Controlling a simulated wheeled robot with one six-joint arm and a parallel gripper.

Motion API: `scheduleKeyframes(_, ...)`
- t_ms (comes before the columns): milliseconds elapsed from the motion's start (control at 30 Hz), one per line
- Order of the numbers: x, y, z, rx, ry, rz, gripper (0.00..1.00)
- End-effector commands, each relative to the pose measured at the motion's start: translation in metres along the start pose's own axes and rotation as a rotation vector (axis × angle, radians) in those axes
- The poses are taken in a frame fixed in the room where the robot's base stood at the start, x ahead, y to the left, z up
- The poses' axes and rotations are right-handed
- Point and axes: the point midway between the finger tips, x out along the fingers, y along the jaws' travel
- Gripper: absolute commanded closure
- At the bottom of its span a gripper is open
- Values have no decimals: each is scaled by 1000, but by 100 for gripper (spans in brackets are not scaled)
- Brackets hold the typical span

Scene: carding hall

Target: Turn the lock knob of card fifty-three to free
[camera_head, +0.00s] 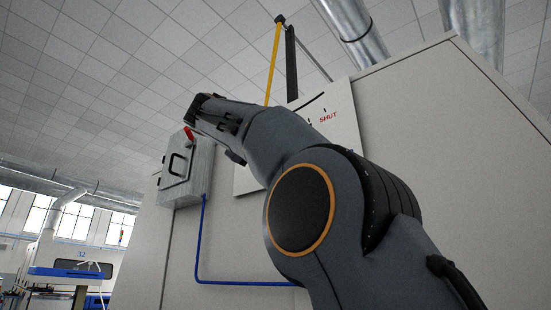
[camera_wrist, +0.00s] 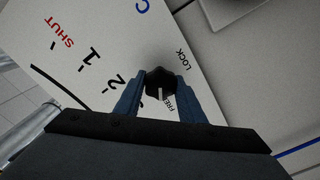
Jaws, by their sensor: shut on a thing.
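The lock knob (camera_wrist: 157,76) is small and dark and stands on a white plate (camera_wrist: 103,32). It shows in the wrist view between the two blue fingers of my gripper (camera_wrist: 160,86), which are shut on it. A white mark on the knob lies on its lower side in the picture, close to the word FREE; LOCK is printed to the upper right. I cannot tell whether the mark lines up exactly with FREE. In the head view the same plate (camera_head: 338,124) is partly hidden by my arm, and the knob does not show.
The plate also carries the red word SHUT and the numbers 1 and 2. A grey box (camera_head: 186,180) with a black handle and a red part stands left of the plate. A blue pipe (camera_head: 200,245) runs below it. A yellow bar (camera_head: 273,62) rises above.

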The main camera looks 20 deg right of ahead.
Motion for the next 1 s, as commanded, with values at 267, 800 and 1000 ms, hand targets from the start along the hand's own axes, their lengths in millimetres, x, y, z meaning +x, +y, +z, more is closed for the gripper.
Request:
scheduleKeyframes(267,0,-2,1,20,-5,-2,86)
scheduleKeyframes(800,0,-1,1,19,-2,-1,46)
scheduleKeyframes(1000,-6,-1,0,19,0,-2,46)
